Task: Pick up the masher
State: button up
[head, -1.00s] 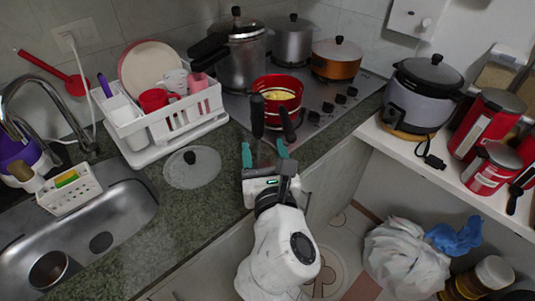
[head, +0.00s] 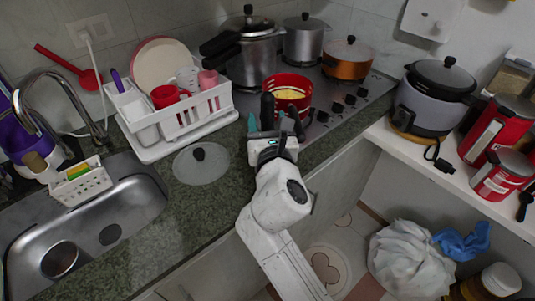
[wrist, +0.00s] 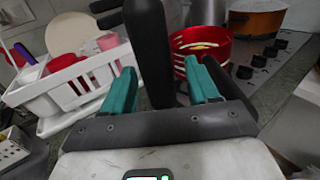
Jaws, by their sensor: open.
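A tall black handle (head: 267,108) stands upright in front of the red pot; I take it to be the masher, though its head is hidden. In the wrist view the black handle (wrist: 150,45) rises between the two teal fingers. My gripper (head: 269,124) is open around the handle at the counter's front, with a finger on each side. The wrist view also shows my gripper (wrist: 160,75) with gaps beside the handle. I cannot tell whether either finger touches it.
The red pot (head: 303,86) with yellow contents sits just behind, its own dark handle (head: 298,124) close to the right finger. A glass lid (head: 201,165) lies to the left. A white dish rack (head: 185,125) stands behind the lid. The stove (head: 345,112) is at right.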

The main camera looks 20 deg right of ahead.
jog(key=shift+c, duration=0.4)
grip_shut()
jog(key=shift+r, duration=0.1)
